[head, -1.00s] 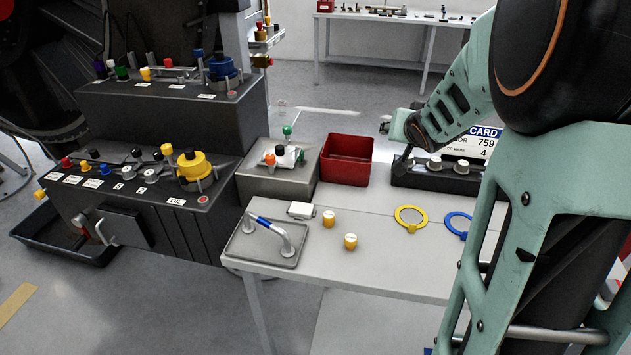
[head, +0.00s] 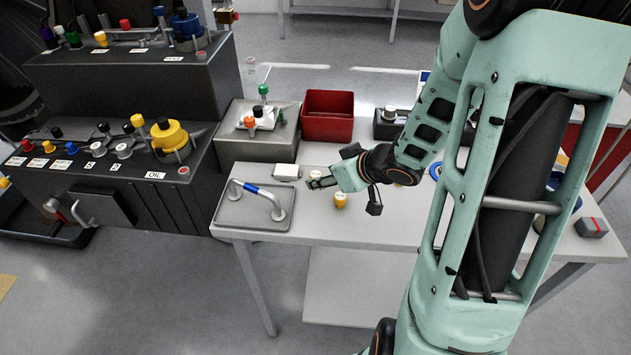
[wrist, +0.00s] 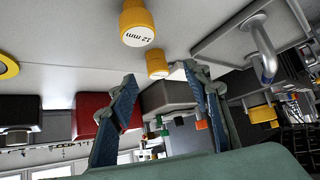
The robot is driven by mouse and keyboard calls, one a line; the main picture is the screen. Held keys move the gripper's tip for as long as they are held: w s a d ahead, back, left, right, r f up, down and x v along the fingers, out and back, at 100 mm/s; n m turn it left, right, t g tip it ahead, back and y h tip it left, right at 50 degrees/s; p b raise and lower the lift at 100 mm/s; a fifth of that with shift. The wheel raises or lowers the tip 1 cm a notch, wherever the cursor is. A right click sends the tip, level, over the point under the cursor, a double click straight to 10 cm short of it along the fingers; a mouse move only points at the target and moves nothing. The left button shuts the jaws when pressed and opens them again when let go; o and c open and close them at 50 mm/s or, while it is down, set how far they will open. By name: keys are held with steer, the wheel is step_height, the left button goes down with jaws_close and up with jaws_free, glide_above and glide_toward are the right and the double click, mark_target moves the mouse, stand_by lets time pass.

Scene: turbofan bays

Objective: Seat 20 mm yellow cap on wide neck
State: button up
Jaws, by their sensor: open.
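Two small yellow caps with white tops stand on the grey table. The nearer one (head: 340,201) reads "12 mm" in the wrist view (wrist: 137,24). The other cap (head: 316,175) stands further back at the fingertips; it also shows in the wrist view (wrist: 157,63), beyond the gap between the fingers, its label unreadable. My gripper (head: 318,181) is open and empty, low over the table; its two blue-padded fingers are spread in the wrist view (wrist: 160,76). I cannot tell which fitting is the wide neck; a large yellow cap (head: 170,135) sits on the dark console.
A grey tray (head: 229,212) with a blue-banded handle lies left of the caps, beside a small white block (head: 287,172). A grey box (head: 233,148) with coloured knobs and a red bin (head: 327,117) stand behind.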

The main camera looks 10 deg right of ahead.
mark_target(317, 175)
steer(key=b+x, duration=0.1)
steer(key=x, duration=0.4)
steer(key=shift+w+b, duration=0.3)
steer(key=shift+w, duration=0.1)
steer(key=shift+r, duration=0.1)
steer(key=shift+c, duration=0.7)
steer(key=c, duration=0.7)
